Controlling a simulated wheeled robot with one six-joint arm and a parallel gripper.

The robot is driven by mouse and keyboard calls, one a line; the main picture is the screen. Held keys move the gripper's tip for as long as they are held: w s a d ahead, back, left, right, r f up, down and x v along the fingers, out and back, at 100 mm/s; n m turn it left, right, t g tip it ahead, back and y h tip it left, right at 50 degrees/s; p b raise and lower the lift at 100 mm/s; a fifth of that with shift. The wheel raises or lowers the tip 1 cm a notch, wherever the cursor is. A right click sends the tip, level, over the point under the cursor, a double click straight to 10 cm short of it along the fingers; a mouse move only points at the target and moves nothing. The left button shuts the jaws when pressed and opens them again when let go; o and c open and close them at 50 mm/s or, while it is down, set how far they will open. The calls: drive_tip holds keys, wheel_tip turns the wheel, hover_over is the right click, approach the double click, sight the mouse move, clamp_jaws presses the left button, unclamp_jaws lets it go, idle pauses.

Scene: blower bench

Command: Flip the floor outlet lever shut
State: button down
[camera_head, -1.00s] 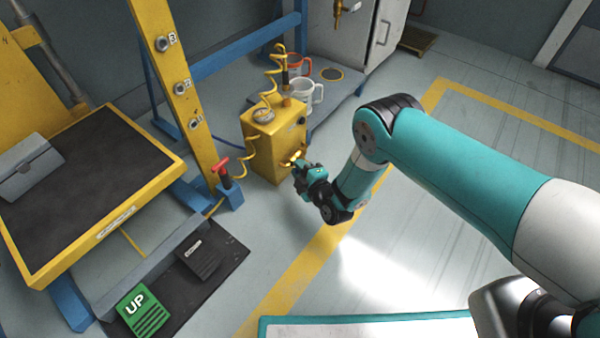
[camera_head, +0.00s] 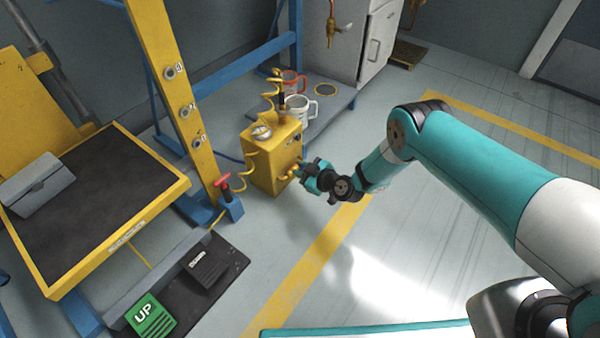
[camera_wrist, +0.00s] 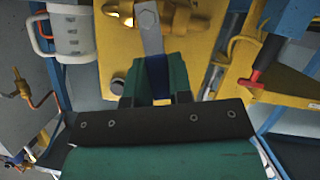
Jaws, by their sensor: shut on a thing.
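A yellow box (camera_head: 278,172) stands on the floor, with a brass fitting (camera_wrist: 118,12) low on its right side. A lever with a flat grey arm (camera_wrist: 150,32) and a dark blue grip (camera_wrist: 157,76) comes off this fitting. My gripper (camera_head: 304,171) is at the box's lower right side. In the wrist view my gripper (camera_wrist: 157,92) is shut on the blue grip, one teal finger on each side. The fingers and the box's corner hide the lever in the head view, so its full angle is hard to tell.
A red-handled post on a blue base (camera_head: 228,190) stands left of the box. Cups (camera_head: 300,108) stand on a low grey shelf behind it. The yellow-rimmed platform (camera_head: 160,208) and green UP pedal (camera_head: 150,316) are at left. Floor right of the yellow line (camera_head: 315,255) is clear.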

drive_tip(key=shift+w+d+r+m+g+y+b, duration=0.1)
drive_tip(key=shift+w+d+m+g+y+b, duration=0.2)
drive_tip(key=shift+m, duration=0.3)
drive_tip(key=shift+w+d+m+g+y+b, duration=0.2)
drive_tip(key=shift+w+m+g+b, duration=0.2)
drive_tip(key=shift+m, duration=0.2)
drive_tip(key=c, duration=1)
unclamp_jaws()
drive_tip(key=shift+p+v, duration=4.95)
drive_tip(key=shift+v, duration=3.75)
drive_tip(key=shift+r, duration=0.2)
